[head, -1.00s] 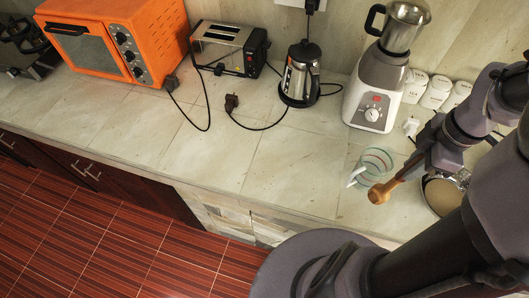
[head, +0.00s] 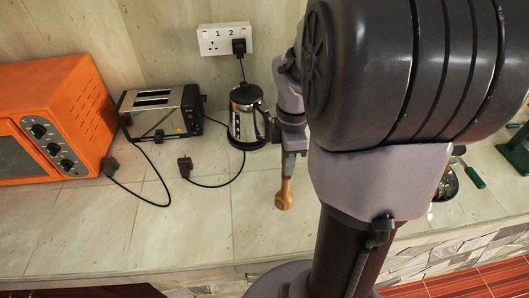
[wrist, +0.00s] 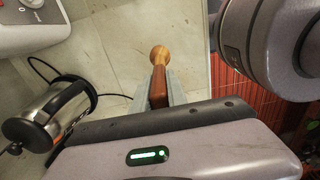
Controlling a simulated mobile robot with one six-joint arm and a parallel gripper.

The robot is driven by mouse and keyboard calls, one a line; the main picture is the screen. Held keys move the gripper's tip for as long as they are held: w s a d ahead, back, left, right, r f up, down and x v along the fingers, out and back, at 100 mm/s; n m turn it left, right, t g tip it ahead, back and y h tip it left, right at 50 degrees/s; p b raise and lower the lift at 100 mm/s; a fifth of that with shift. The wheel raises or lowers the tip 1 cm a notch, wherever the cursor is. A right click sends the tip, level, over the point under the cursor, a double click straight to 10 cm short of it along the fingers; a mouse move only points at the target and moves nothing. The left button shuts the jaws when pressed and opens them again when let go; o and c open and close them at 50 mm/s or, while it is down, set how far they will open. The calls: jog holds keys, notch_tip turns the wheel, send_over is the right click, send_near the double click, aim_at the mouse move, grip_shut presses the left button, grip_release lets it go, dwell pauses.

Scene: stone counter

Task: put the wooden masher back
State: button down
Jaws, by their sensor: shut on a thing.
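The wooden masher (head: 284,195) hangs from my gripper (head: 290,165) in the head view, its rounded pale end pointing down over the counter. In the wrist view the masher (wrist: 159,70) is between the two fingers of my gripper (wrist: 160,92), which is shut on its darker handle. The masher appears clear of the counter top (head: 180,225), in front of and to the right of the kettle. My arm hides much of the right side of the head view.
An orange oven (head: 55,120), a toaster (head: 160,112) and a steel kettle (head: 247,115) stand along the wall. A loose plug (head: 185,167) and cables lie on the counter. A bowl (head: 446,185) with a green-handled tool is partly hidden at right. Bare counter lies in front of the kettle.

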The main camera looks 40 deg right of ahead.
aim_at(286, 180)
jog(key=f, duration=0.1)
jog(key=f+b, duration=0.1)
jog(key=w+f+b, duration=0.1)
jog(key=f, duration=0.1)
jog(key=shift+a, duration=0.25)
jog(key=shift+r, duration=0.25)
jog(key=c, duration=1.8)
grip_release()
jog(key=shift+f, duration=0.2)
jog(key=o, duration=0.5)
